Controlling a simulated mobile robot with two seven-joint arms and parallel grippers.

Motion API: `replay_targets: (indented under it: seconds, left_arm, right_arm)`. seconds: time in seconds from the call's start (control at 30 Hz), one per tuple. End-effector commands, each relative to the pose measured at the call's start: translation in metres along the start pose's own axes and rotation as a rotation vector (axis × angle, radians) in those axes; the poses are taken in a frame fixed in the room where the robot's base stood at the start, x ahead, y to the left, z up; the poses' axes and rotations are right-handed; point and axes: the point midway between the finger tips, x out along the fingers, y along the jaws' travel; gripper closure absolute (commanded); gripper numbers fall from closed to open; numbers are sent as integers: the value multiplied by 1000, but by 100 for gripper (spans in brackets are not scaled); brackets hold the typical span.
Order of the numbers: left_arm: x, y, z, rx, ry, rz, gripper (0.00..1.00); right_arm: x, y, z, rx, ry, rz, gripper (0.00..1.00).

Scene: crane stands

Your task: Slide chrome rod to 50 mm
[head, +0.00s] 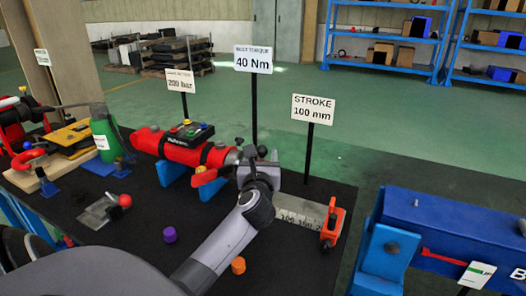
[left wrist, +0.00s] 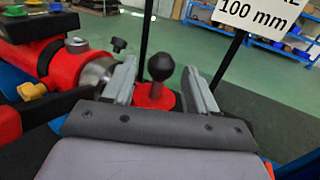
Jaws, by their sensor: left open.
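The silver end also shows in the left wrist view (left wrist: 97,73). The chrome rod cannot be made out clearly, as my left gripper covers that area. My left gripper (head: 262,172) is open there. In the left wrist view its fingers (left wrist: 160,88) stand on either side of a black ball knob (left wrist: 161,67) on a red base (left wrist: 155,98). Contact cannot be told. A steel scale plate (head: 300,210) runs right to an orange-red end bracket (head: 333,222).
A sign (head: 313,109) reading "STROKE 100 mm" stands behind the scale. A "40 Nm" sign (head: 253,59) stands further left. Purple (head: 170,234) and orange (head: 238,265) pieces lie in front. A blue machine (head: 450,225) stands at the right.

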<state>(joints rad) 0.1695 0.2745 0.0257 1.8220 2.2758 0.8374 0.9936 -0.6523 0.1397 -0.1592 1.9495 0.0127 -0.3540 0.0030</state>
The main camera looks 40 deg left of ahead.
Motion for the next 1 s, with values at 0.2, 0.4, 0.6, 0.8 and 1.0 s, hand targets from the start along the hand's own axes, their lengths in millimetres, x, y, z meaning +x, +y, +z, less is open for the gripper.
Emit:
replay_targets:
  seconds: [0.2, 0.4, 0.6, 0.8, 1.0]
  left_arm:
    - [23, 0, 1, 2, -2, -1, 43]
    - [29, 0, 0, 2, -1, -1, 43]
    - [29, 0, 0, 2, -1, -1, 43]
    - [29, 0, 0, 2, -1, -1, 100]
    - [26, -7, -1, -1, 2, -3, 100]
  right_arm:
    - [0, 0, -1, 0, 0, -1, 57]
    - [0, 0, -1, 0, 0, -1, 57]
    - [0, 0, -1, 0, 1, -1, 57]
    - [0, 0, -2, -1, 2, 0, 57]
    - [0, 0, -1, -1, 2, 0, 57]
